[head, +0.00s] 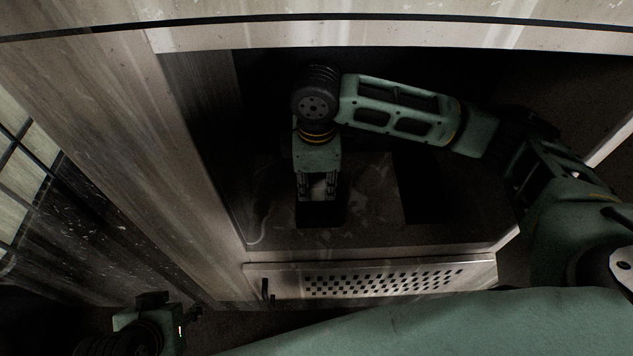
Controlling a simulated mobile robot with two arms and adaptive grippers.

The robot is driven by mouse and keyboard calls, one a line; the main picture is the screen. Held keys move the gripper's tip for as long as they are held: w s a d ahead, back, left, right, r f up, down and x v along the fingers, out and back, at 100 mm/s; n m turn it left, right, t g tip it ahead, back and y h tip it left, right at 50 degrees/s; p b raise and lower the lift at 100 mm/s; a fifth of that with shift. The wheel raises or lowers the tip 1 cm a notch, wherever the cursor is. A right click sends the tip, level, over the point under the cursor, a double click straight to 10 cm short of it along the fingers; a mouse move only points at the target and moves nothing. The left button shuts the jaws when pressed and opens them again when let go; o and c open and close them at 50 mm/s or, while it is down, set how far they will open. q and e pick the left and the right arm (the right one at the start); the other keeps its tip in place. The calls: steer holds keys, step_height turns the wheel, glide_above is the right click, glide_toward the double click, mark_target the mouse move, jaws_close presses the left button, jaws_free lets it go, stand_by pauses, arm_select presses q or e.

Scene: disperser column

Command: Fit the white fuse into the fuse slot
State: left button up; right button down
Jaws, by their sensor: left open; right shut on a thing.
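My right gripper (318,192) is inside the dark recess of the column, pointing down. It is shut on a small pale thing (318,185), likely the white fuse, mostly hidden between the fingers. Right below the fingertips is a dark square opening (320,216) in the recess floor, likely the fuse slot. I cannot tell whether the pale thing touches or enters it. My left gripper (172,303) is at the bottom left, outside the column, open and seemingly empty; its fingers are poorly lit.
The grey recess floor (375,232) has another dark rectangular area (420,188) to the right. A pale side wall (195,150) bounds the recess on the left, and a ledge (400,62) runs above.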

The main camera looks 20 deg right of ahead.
arm_select(q)
steer(key=shift+s, duration=0.1)
arm_select(e)
steer(key=shift+f, duration=0.1)
steer(key=c, duration=1.6)
jaws_free()
arm_select(q)
steer(key=shift+s+a+f, duration=0.1)
steer(key=shift+s+a, duration=0.05)
steer(key=shift+s, duration=0.2)
arm_select(e)
steer(key=shift+o, duration=0.2)
